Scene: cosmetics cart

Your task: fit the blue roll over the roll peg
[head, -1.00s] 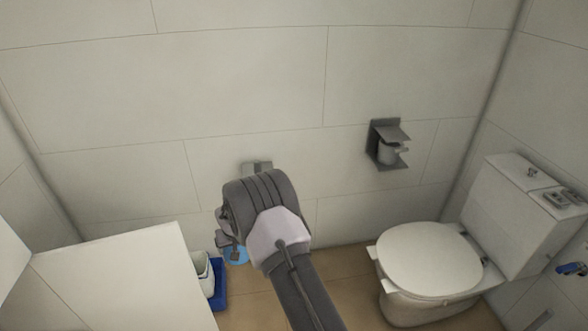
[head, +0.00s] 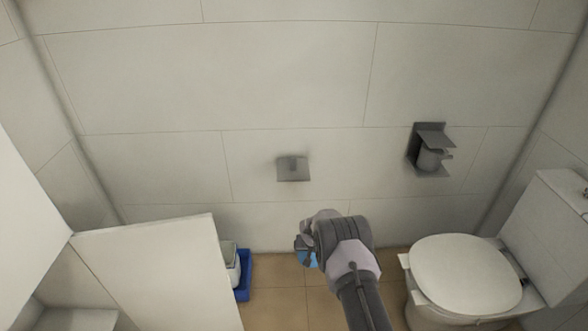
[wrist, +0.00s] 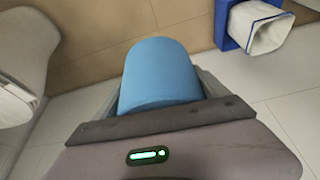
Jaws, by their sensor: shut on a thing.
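The blue roll (wrist: 160,75) is held between my gripper's jaws in the wrist view, its plain side showing.
A grey wall holder with a cylinder (head: 431,152) hangs to the right. A white toilet (head: 465,275) stands at lower right. A white panel (head: 160,270) and a blue-and-white bin (head: 241,275) are at lower left. The wall around the mount is clear.

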